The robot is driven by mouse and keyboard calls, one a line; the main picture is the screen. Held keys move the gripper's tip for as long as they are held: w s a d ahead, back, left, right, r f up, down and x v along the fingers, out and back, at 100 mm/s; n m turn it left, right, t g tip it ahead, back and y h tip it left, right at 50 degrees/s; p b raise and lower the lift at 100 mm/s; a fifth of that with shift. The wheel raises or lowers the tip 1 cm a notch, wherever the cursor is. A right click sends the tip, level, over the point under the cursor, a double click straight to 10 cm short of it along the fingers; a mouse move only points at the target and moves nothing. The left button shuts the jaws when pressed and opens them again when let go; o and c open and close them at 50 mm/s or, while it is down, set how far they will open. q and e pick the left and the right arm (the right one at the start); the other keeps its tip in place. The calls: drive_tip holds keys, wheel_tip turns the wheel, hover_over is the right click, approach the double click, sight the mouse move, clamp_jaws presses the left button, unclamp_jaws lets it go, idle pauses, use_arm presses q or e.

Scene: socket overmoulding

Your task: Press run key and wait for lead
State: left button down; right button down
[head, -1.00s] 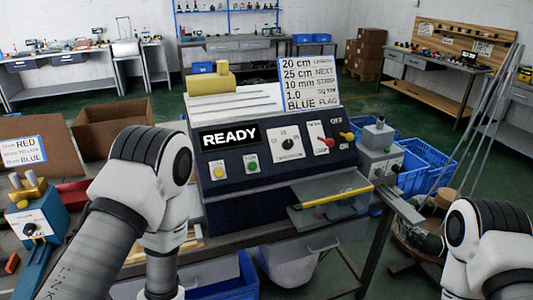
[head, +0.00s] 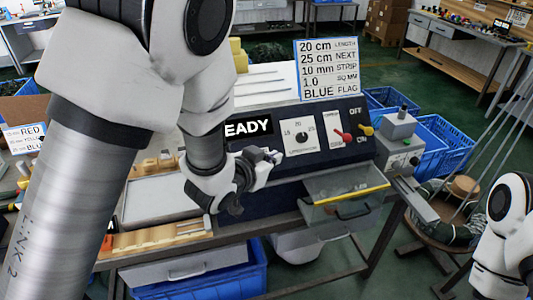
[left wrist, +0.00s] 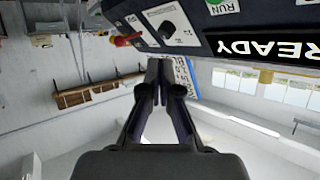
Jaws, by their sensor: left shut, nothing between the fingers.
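The machine's dark control panel (head: 325,143) stands in front of me, its display (head: 248,127) lit with READY, partly covered by my left arm. My left gripper (head: 268,165) is low in front of the panel, just below the display, and hides the key area there. In the left wrist view the shut, empty fingers (left wrist: 160,78) point forward. The RUN label (left wrist: 224,7) shows upside down at the top edge there, apart from the fingertips. The clear-fronted tray (head: 346,202) with a yellow edge shows no lead that I can make out. My right gripper is out of view.
A settings card (head: 328,68) stands on the machine. A dial (head: 301,136) and red lever (head: 341,136) are right of the display. A grey box (head: 397,150) stands at the panel's right end. Blue crates (head: 440,148) are beyond it.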

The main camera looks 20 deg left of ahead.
use_arm(q)
drive_tip(key=w+a+f+b, duration=0.3)
drive_tip(key=w+f+b, duration=0.1)
drive_tip(key=w+f, duration=0.1)
drive_tip(key=shift+w+a+f, duration=0.3)
drive_tip(key=shift+a+f, duration=0.05)
drive_tip(key=shift+f, duration=0.15)
idle(0.3)
drive_tip(key=shift+b, duration=0.3)
idle(1.0)
drive_tip(key=shift+w+a+f, duration=0.2)
drive_tip(key=shift+w+f, duration=0.05)
drive_tip(key=shift+f, duration=0.05)
